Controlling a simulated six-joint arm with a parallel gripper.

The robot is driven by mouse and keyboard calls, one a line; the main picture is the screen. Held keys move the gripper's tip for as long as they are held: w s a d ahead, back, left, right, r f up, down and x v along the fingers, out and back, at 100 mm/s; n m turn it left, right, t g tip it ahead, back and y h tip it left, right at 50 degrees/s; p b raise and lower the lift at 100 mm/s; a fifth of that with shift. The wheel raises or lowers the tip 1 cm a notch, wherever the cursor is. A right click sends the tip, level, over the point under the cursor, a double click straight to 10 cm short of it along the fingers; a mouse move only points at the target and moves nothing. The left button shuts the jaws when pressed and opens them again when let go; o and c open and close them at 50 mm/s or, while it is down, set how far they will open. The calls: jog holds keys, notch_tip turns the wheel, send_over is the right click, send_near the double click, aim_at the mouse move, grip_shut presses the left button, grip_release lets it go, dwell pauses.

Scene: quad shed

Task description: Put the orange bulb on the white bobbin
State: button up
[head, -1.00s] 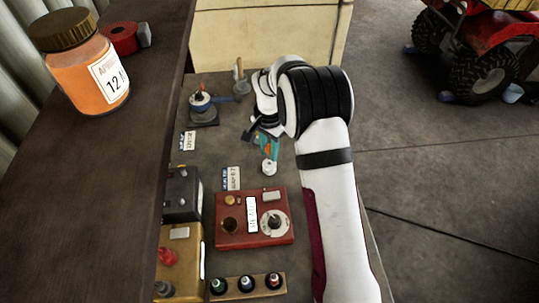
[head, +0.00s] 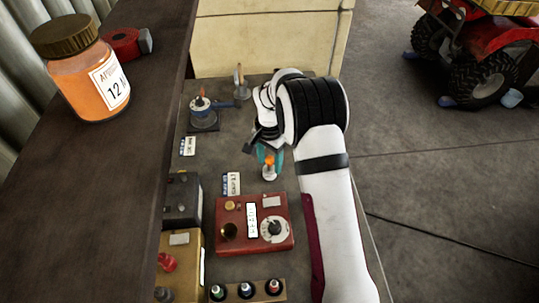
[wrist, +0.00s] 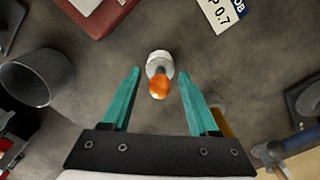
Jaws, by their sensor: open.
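My gripper (wrist: 160,78) is open. Its teal fingers stand one on each side of the bulb, with a gap on both sides. In the head view my gripper (head: 268,152) is low over the bobbin, partly hidden by my wrist.
A red box with a dial (head: 284,243) lies in front of the bobbin. A rack of small bottles (head: 260,291) is nearer still. A label card (head: 232,184) lies left of the bobbin. A jar (head: 90,80) stands on the dark shelf (head: 95,190). A cup (wrist: 38,78) shows in the wrist view.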

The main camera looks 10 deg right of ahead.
aim_at(270, 158)
notch_tip(270, 158, up, 12)
jog(key=shift+f, duration=0.25)
jog(key=s+d+r+n, duration=0.1)
jog(key=s+r, duration=0.7)
jog(key=s, duration=0.5)
jog(key=s+f+n+y, duration=0.1)
jog(key=s+f+n, duration=0.1)
jog(key=s, duration=1.9)
jog(key=shift+y, duration=0.4)
jog(key=shift+s, duration=0.1)
